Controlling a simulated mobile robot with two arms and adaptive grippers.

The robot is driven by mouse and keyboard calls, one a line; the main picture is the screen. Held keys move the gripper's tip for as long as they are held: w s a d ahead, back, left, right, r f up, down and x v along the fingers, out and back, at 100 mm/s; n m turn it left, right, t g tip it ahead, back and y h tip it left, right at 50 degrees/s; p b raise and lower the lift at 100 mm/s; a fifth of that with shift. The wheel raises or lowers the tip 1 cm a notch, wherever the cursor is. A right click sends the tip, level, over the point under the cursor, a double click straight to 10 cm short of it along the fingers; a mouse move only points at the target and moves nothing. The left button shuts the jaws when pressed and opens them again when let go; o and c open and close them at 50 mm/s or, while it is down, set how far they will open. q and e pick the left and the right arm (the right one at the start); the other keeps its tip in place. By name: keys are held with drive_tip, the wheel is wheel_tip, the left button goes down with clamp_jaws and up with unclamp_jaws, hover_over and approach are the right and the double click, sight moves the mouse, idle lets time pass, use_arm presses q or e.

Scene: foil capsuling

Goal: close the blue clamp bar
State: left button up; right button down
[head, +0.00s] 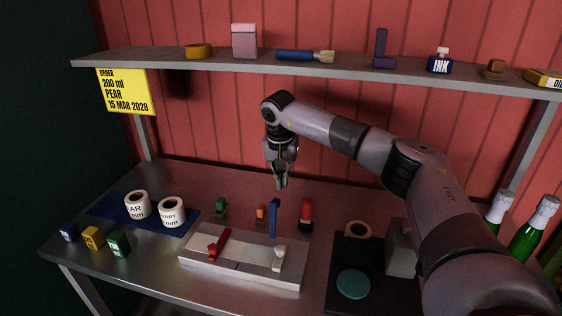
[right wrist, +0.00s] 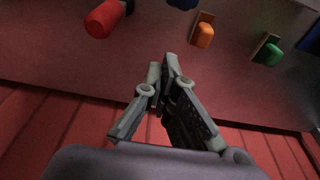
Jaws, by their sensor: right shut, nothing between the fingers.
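The blue clamp bar (head: 273,218) stands upright at the back edge of a pale clamp base (head: 200,263). A red bar (head: 219,244) lies across the left part of that base, and a white knob (head: 279,256) sits on its right part. My right gripper (head: 281,186) points down just above and behind the blue bar, apart from it. Its fingers are shut and empty; they also show in the right wrist view (right wrist: 168,62). A blue piece, which looks like part of the bar, is cut off at the top edge there. My left gripper is not in view.
Small green (head: 221,205), orange (head: 261,213) and red (head: 306,213) items stand behind the base. Label rolls (head: 172,211) are on a blue mat at left. A shelf (head: 300,66) runs above. Green bottles (head: 527,232) stand at far right.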

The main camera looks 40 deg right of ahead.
sight(274, 218)
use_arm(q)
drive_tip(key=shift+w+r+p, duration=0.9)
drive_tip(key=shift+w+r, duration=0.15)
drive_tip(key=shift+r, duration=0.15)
use_arm(e)
drive_tip(key=s+a, duration=0.2)
drive_tip(key=a, duration=0.1)
drive_tip(key=shift+s+f, duration=0.2)
drive_tip(key=shift+f, duration=0.1)
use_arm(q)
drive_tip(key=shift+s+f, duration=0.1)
use_arm(e)
drive_tip(key=shift+w, duration=0.1)
